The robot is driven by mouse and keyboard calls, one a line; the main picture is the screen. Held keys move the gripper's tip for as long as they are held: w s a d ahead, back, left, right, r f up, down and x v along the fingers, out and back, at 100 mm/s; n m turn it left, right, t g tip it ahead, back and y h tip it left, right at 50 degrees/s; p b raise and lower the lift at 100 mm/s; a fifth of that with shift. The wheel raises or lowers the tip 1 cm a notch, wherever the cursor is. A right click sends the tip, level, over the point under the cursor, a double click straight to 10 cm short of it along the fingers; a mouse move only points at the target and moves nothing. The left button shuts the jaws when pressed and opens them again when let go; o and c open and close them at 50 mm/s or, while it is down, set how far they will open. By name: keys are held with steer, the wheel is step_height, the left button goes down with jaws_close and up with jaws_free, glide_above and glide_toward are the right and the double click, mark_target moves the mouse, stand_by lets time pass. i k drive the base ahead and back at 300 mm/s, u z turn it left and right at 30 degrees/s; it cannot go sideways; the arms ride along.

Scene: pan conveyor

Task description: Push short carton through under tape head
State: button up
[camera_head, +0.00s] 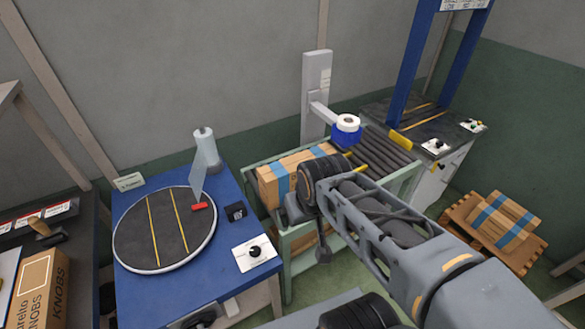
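A brown carton (267,186) with blue tape bands lies on the roller conveyor (385,150), at its near left end. The tape head (346,133) is a blue block with a white tape roll, held out on an arm from a grey post (316,85). It stands at the carton's far right end; I cannot tell whether the carton's end is under it. My gripper (299,208) is at the carton's near right side, partly hidden by my wrist. Whether it touches the carton, and its fingers' opening, cannot be made out.
A blue table (235,215) with a round dark turntable (160,235) stands left of the conveyor. A blue-framed machine (410,70) stands beyond the rollers. A pallet (470,222) holding a taped carton (503,222) is at right. The rollers past the tape head look clear.

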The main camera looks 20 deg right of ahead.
mark_target(277, 178)
steer(key=u, duration=0.05)
steer(key=k, duration=0.6)
steer(key=u, duration=0.95)
steer(key=i, duration=0.9)
steer(key=u, duration=0.55)
